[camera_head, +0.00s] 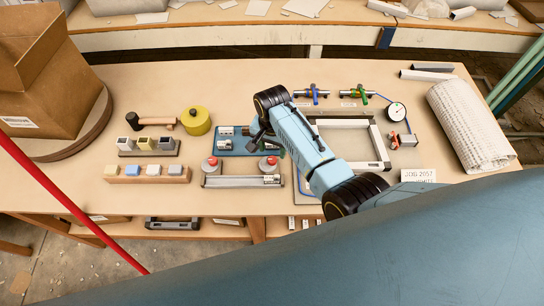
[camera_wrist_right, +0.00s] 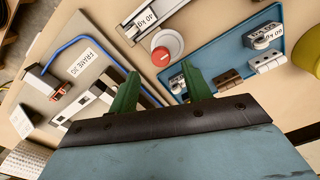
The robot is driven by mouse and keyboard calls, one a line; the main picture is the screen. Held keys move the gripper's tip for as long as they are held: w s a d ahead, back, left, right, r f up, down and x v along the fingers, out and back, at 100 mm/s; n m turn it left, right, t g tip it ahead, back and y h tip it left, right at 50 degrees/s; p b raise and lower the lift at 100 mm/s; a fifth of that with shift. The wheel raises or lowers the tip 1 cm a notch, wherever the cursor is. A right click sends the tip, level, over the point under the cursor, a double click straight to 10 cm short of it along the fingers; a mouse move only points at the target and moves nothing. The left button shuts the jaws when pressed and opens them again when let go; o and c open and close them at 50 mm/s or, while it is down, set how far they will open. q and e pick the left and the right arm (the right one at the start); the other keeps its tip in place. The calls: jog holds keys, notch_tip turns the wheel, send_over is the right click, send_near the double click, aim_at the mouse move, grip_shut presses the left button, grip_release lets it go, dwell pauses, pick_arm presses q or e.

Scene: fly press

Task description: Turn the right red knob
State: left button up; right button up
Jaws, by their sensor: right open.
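The right red knob (camera_head: 272,160) sits at the right end of a pale bar fixture (camera_head: 240,182) on the table. A red round knob with a pale rim shows in the right wrist view (camera_wrist_right: 166,44), just beyond the gap between my fingertips. The left red knob (camera_head: 212,161) is at the fixture's other end. My right gripper (camera_wrist_right: 160,67) is open, with its green fingers apart and not around the knob. In the head view its hand is largely hidden by my arm. My left gripper is not in view.
A blue tray (camera_head: 235,151) with metal parts lies just behind the fixture. A grey rectangular frame (camera_head: 379,145) and a gauge (camera_head: 396,112) are to the right. Coloured blocks (camera_head: 147,170), a yellow cylinder (camera_head: 196,121) and a cardboard box (camera_head: 45,75) are to the left.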

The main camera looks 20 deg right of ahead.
aim_at(272, 159)
notch_tip(272, 159, down, 4)
jog(key=shift+f+b, duration=0.15)
jog(key=shift+b, duration=0.4)
jog(key=shift+f, duration=0.45)
jog(key=shift+c, duration=0.9)
jog(key=c, duration=0.8)
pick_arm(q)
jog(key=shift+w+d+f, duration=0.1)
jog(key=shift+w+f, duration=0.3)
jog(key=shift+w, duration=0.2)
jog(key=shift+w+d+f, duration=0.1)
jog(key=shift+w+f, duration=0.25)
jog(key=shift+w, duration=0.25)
